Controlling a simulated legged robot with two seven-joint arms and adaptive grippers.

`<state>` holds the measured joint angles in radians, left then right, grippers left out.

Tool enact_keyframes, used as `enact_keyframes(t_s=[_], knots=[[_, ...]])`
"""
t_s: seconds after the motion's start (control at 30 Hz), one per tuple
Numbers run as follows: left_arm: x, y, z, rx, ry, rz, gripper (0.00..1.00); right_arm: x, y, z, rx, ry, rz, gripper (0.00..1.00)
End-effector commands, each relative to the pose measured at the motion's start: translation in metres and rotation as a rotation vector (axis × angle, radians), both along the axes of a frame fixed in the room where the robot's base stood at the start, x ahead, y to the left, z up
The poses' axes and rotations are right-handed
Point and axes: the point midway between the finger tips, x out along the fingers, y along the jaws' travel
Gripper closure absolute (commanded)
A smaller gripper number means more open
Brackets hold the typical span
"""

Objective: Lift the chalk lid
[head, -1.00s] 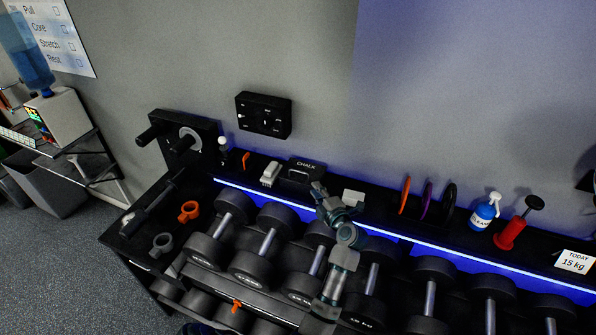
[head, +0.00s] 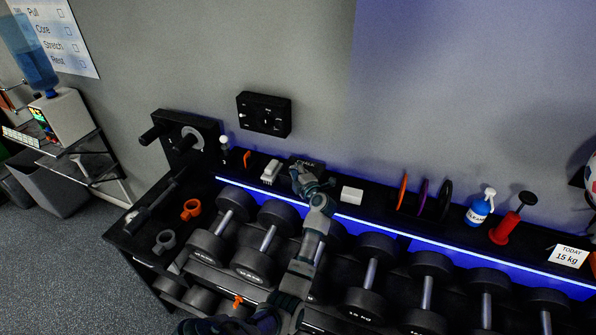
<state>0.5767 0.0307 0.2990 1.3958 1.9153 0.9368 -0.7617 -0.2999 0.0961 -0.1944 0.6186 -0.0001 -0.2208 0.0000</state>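The black chalk box (head: 317,163) sits on the narrow shelf at the back of the dumbbell rack, against the wall. Its lid lettering is partly covered by my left gripper (head: 297,168), which reaches over the front of the box. The fingertips are small and dark against the black box. I cannot tell whether they touch the lid or whether they are apart. The lid's handle is hidden behind the gripper. My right gripper is not in view.
A white brush-like block (head: 271,172) stands just left of the box, and a white block (head: 352,195) lies to its right. Several dumbbells (head: 372,262) fill the rack below.

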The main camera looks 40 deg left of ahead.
Motion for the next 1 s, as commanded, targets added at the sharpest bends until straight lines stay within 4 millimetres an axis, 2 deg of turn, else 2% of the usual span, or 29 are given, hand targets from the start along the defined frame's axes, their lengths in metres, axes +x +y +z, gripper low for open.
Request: enact_keyframes(t_s=[0.03,0.07,0.4,0.8,1.0], knots=[[0.009,-0.008,0.003,-0.002,-0.016,-0.032,0.93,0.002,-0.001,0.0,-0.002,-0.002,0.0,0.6],[0.009,-0.009,0.002,-0.003,-0.015,-0.032,1.0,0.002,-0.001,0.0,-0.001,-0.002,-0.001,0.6],[0.01,-0.012,-0.001,-0.004,-0.007,-0.033,1.0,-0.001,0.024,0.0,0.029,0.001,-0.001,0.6],[0.005,-0.01,0.001,-0.002,-0.01,-0.029,1.0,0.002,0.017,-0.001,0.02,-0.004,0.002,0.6],[0.019,-0.009,0.005,-0.003,-0.009,-0.028,1.0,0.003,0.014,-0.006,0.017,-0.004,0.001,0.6]])
